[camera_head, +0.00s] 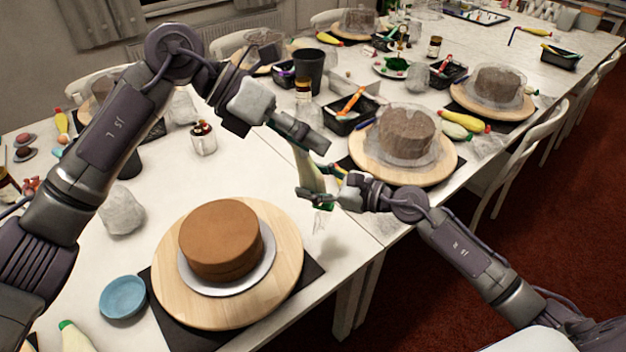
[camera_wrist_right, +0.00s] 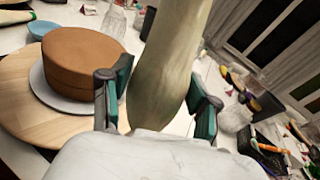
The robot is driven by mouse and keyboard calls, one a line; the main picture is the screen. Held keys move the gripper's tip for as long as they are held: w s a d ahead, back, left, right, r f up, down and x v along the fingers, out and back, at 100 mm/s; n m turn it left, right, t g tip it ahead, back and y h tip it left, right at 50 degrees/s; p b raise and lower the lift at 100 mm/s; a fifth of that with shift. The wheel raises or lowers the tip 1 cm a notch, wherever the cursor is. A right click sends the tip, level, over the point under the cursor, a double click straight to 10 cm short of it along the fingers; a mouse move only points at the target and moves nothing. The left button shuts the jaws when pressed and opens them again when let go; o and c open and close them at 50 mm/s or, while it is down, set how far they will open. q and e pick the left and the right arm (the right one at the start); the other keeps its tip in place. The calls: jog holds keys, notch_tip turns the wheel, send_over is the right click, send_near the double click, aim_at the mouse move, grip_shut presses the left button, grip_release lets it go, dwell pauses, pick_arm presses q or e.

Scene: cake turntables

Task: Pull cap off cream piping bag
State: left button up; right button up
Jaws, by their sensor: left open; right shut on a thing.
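The cream piping bag (camera_head: 308,168) hangs roughly upright, pale yellow, over the table right of the brown cake. My right gripper (camera_head: 322,192) is shut on it. In the right wrist view the bag (camera_wrist_right: 165,60) stands between the two green-padded fingers of that gripper (camera_wrist_right: 160,98). A small clear piece (camera_head: 322,222) shows below the bag; I cannot tell whether it is the cap. My left gripper (camera_head: 318,147) is open, above and close to the bag's upper part in the head view. Its fingers partly cover the bag's upper end.
The brown cake (camera_head: 220,236) sits on a wooden turntable (camera_head: 285,270) on a dark mat. A blue bowl (camera_head: 122,296) is at its left. A second cake (camera_head: 405,133) under clear cover stands right behind the grippers. A black tray (camera_head: 345,124) and a dark cup (camera_head: 309,70) are behind.

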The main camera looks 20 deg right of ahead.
pick_arm(q)
jog(key=w+a+r+n+t+y, duration=0.4)
jog(key=w+a+r+n+t, duration=0.1)
jog(key=w+n+t, duration=0.15)
jog(key=shift+m, duration=0.35)
jog(key=shift+w+x, duration=0.15)
jog(key=shift+x, duration=2.1)
jog(key=shift+w+x, duration=0.15)
jog(key=shift+x, duration=2.1)
jog(key=shift+r, duration=0.1)
grip_shut()
jog(key=shift+a+r, duration=0.25)
jog(key=shift+r, duration=0.7)
jog(key=shift+a+r, duration=0.3)
jog(key=shift+r, duration=0.65)
jog(key=shift+a+r, duration=0.25)
jog(key=shift+r, duration=0.7)
jog(key=shift+f, duration=0.1)
